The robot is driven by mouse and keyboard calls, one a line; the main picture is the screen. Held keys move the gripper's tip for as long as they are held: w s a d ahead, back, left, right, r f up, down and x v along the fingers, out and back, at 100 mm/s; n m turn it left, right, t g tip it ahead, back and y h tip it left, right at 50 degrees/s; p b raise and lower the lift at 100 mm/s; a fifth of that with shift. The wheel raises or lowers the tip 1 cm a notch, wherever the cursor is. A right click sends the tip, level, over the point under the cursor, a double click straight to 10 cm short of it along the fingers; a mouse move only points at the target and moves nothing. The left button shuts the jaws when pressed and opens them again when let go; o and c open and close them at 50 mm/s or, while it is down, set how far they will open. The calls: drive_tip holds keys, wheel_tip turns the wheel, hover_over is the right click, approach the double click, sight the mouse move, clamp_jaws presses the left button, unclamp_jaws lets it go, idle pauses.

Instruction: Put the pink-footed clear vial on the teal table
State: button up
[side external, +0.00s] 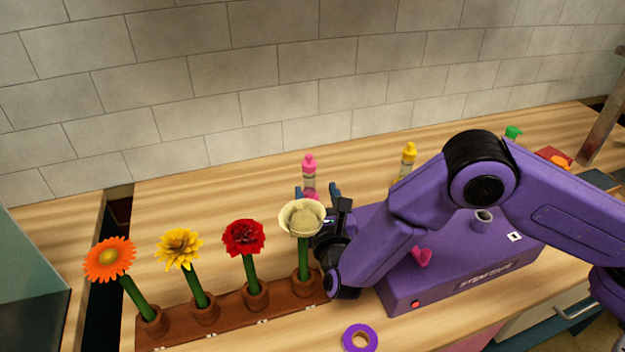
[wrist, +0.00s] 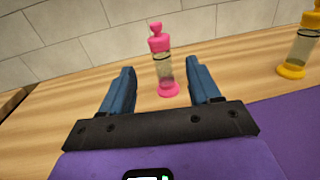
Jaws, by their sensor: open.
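The pink-footed clear vial (side external: 309,181) stands upright on the wooden counter near the back wall, with a pink cap. It also shows in the wrist view (wrist: 165,68), lined up with the gap between my fingers. My gripper (side external: 316,190) is open, its blue fingers pointing toward the vial; it also shows in the wrist view (wrist: 161,75). I see no contact with the vial, and cannot tell how far its foot is from the fingertips. A dark teal surface (side external: 35,275) is at the left edge; I cannot tell whether it is the teal table.
A brown rack (side external: 231,313) holds several flowers in front of my gripper; the cream flower (side external: 302,218) is closest. A yellow-capped vial (side external: 407,160) stands to the right. A purple box (side external: 450,270) is under my arm. A purple ring (side external: 360,338) lies at the front.

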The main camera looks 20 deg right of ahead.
drive_tip(key=shift+s+a, duration=0.2)
drive_tip(key=shift+s, duration=1.4)
drive_tip(key=shift+r, duration=0.1)
drive_tip(key=d+r+m+g+h, duration=0.1)
drive_tip(key=d+r+m+h, duration=0.1)
drive_tip(key=d+r+m, duration=0.1)
drive_tip(key=d+r+m+h, duration=0.2)
drive_tip(key=d+r+m, duration=0.1)
drive_tip(key=shift+d+r+g, duration=0.15)
drive_tip(key=shift+d+g, duration=0.1)
drive_tip(key=shift+g, duration=0.15)
drive_tip(key=s+d+r+m+g, duration=0.1)
drive_tip(key=s+d+m+g, duration=0.4)
drive_tip(key=s+d, duration=0.4)
drive_tip(key=s+d+r+m+g, duration=0.1)
drive_tip(key=s+d+m+g, duration=0.5)
drive_tip(key=d, duration=0.5)
drive_tip(key=s+d+m+g+y, duration=0.2)
drive_tip(key=s+y, duration=0.1)
drive_tip(key=s, duration=0.5)
drive_tip(key=s+d+m+g+y, duration=0.1)
drive_tip(key=s+m+g+y, duration=0.1)
drive_tip(key=s, duration=0.6)
drive_tip(key=shift+s+d+m+g+y, duration=0.3)
drive_tip(key=shift+d+m+g+y, duration=0.15)
drive_tip(key=shift+y, duration=0.35)
